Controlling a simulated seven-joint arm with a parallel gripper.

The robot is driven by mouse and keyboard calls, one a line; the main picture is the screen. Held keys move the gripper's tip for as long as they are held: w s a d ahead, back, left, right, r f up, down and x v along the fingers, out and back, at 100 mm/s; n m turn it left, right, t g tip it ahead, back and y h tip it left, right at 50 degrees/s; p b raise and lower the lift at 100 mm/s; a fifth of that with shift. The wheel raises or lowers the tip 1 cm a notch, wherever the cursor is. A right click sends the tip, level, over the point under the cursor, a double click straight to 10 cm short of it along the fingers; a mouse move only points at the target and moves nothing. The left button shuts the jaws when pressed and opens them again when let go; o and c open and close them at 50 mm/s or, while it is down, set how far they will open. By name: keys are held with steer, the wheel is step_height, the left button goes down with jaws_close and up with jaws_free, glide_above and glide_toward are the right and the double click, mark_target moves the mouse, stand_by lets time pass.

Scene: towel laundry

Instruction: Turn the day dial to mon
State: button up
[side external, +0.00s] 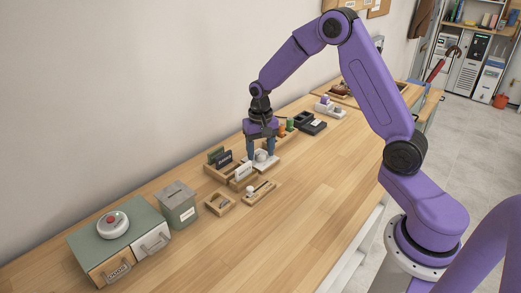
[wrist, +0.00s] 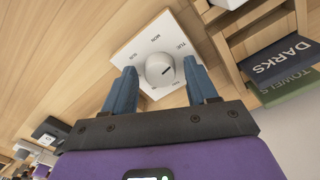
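The day dial is a round grey-white knob (wrist: 158,66) on a square white plate (wrist: 148,46) with day labels around it. A short dark mark on the knob points to the right, not at MON. My gripper (wrist: 160,72) has its blue fingers on either side of the knob, open, with a gap showing on each side. In the side external view my gripper (side external: 261,150) is low over the dial plate (side external: 265,164).
Dark and green label cards, DARKS (wrist: 282,60) and TOWELS (wrist: 285,86), stand in a wooden rack close by. Small wooden trays (side external: 220,204), a grey-green box (side external: 177,207) and a drawer unit (side external: 118,240) stand left. The table's front is clear.

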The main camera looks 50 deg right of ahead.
steer(key=c, duration=0.8)
steer(key=n, duration=0.4)
steer(key=shift+n, duration=0.4)
steer(key=n, duration=0.4)
steer(key=shift+n, duration=0.4)
steer(key=o, duration=1)
steer(key=shift+o, duration=0.2)
